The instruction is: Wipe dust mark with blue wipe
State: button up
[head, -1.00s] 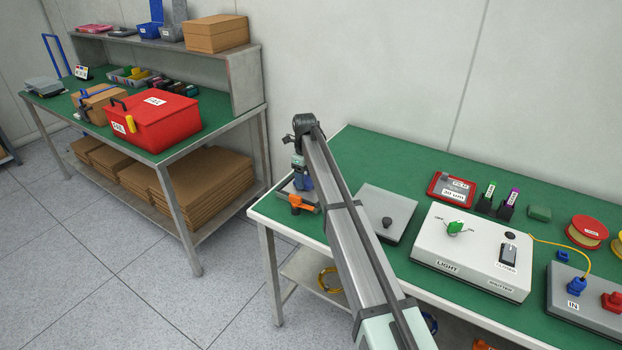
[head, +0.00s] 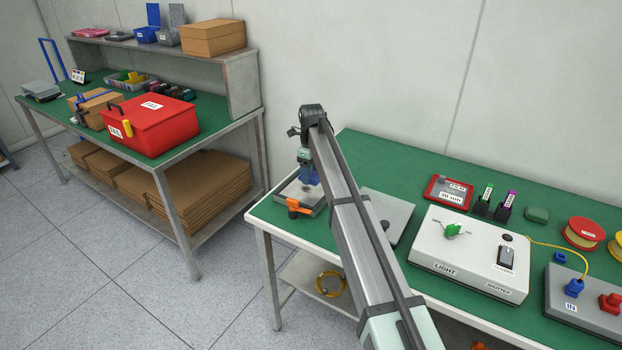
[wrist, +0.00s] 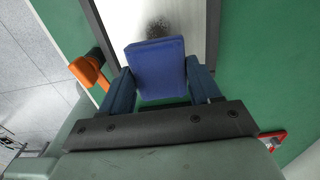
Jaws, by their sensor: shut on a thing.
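My gripper (wrist: 160,85) is shut on the blue wipe (wrist: 158,68), a blue block held between its two fingers in the wrist view. In the head view the gripper (head: 307,172) and the blue wipe (head: 310,177) are partly hidden by my arm, over a grey plate (head: 291,188) at the left end of the near bench. The dust mark (wrist: 157,27) is a dark speckled patch on this plate, just beyond the wipe's far edge in the wrist view. Whether the wipe touches the plate cannot be told.
An orange clamp-like part (head: 296,208) sits at the plate's front edge, close to my gripper. A second grey plate (head: 392,213) lies to the right, partly behind my arm. A white box (head: 470,252) with a green knob stands further right.

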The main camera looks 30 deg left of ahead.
aim_at(312, 174)
jog(key=shift+r, duration=1.55)
jog(key=w+d+r+m, duration=0.1)
jog(key=w+d+r, duration=0.15)
jog(key=d, duration=0.65)
jog(key=w+d+r+m, duration=0.1)
jog(key=w+d, duration=0.3)
jog(key=d, duration=0.6)
jog(key=shift+s+d+f+n, duration=0.35)
jog(key=shift+s+d+f, duration=0.2)
jog(key=shift+f, duration=1.15)
jog(key=shift+s+d+f+n, duration=0.3)
jog(key=shift+s+d+f, duration=0.25)
jog(key=shift+f, duration=1.2)
jog(key=shift+s+d+f+n, duration=0.4)
jog(key=shift+s+f, duration=0.25)
jog(key=shift+f, duration=1.05)
jog(key=shift+f, duration=0.1)
